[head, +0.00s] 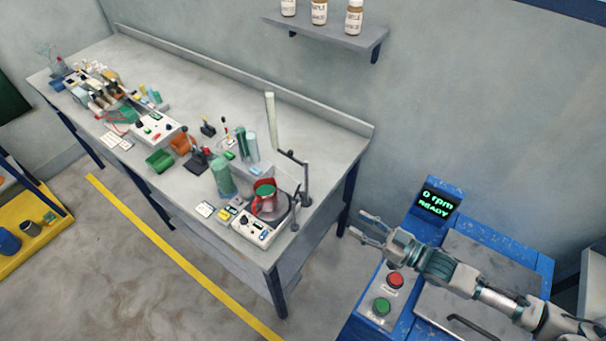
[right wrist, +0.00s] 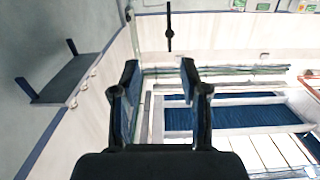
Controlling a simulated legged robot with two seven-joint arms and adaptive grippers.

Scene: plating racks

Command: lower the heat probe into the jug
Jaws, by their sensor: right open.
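A red jug (head: 264,207) with green showing at its top stands at the near right end of the long bench. It is on or right beside a white device with knobs (head: 251,230). A dark upright stand (head: 306,185) with a bent arm (head: 291,158) is just right of the jug. A tall pale rod (head: 271,122) rises near that arm. I cannot tell which part is the heat probe. My right gripper (head: 372,228) is open and empty, right of the bench and apart from it. Its open fingers show in the right wrist view (right wrist: 160,78). My left gripper is out of view.
A blue machine (head: 545,263) with a "0 rpm READY" screen (head: 436,203) and red and green buttons lies under my right arm. Green cylinders (head: 222,178) and small devices crowd the bench left of the jug. A wall shelf (head: 335,38) holds bottles.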

